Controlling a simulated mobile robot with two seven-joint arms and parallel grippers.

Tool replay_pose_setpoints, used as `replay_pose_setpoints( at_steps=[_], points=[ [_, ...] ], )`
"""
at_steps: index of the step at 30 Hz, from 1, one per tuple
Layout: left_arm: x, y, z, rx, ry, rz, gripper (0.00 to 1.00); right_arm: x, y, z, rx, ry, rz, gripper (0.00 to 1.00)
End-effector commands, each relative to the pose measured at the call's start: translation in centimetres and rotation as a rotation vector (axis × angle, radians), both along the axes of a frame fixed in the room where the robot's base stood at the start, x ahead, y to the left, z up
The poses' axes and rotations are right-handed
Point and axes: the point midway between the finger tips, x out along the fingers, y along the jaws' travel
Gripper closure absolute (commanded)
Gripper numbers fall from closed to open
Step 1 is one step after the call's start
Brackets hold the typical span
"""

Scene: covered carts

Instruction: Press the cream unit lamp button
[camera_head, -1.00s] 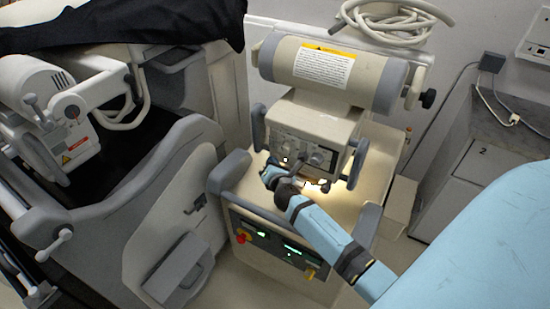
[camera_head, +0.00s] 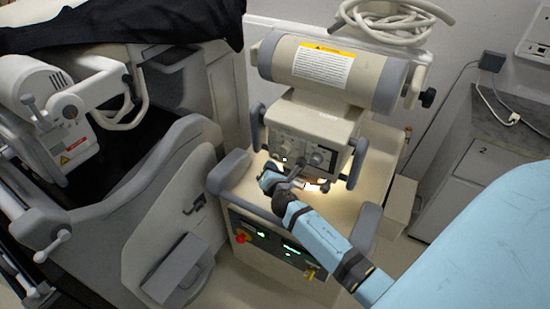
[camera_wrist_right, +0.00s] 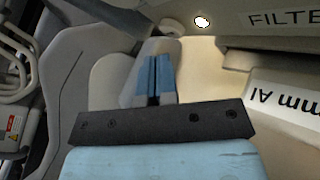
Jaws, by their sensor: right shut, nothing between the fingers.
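The cream unit (camera_head: 315,120) stands on the cream cart, its grey control panel facing forward above the cart top. A small bright white spot (camera_head: 284,159) at the panel's lower left looks like a lit button. A round white lit spot (camera_wrist_right: 201,21) also shows in the right wrist view, up and right of the fingertips. My right gripper (camera_head: 268,171) is just below and left of the panel; its blue fingers (camera_wrist_right: 153,66) are shut and empty, apart from the lit spot in the picture. Whether they touch anything I cannot tell. My left gripper is not in view.
The cart (camera_head: 240,187) has grey side handles, green displays and a red knob (camera_head: 240,238). Its top is brightly lit under the unit. A grey-and-cream cart with a black cover (camera_head: 120,25) stands left; a grey cabinet (camera_head: 470,170) stands right.

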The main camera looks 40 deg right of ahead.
Motion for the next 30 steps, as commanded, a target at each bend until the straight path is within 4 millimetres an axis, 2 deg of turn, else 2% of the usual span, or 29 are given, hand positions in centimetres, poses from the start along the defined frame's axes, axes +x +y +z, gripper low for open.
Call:
replay_pose_setpoints(
  at_steps=[14,30],
  points=[
    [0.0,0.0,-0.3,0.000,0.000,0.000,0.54,-1.7,4.2,0.0,0.002,-0.001,0.001,1.00],
    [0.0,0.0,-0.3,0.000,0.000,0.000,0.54,-1.8,4.3,0.0,0.001,-0.001,0.001,1.00]
  ],
)
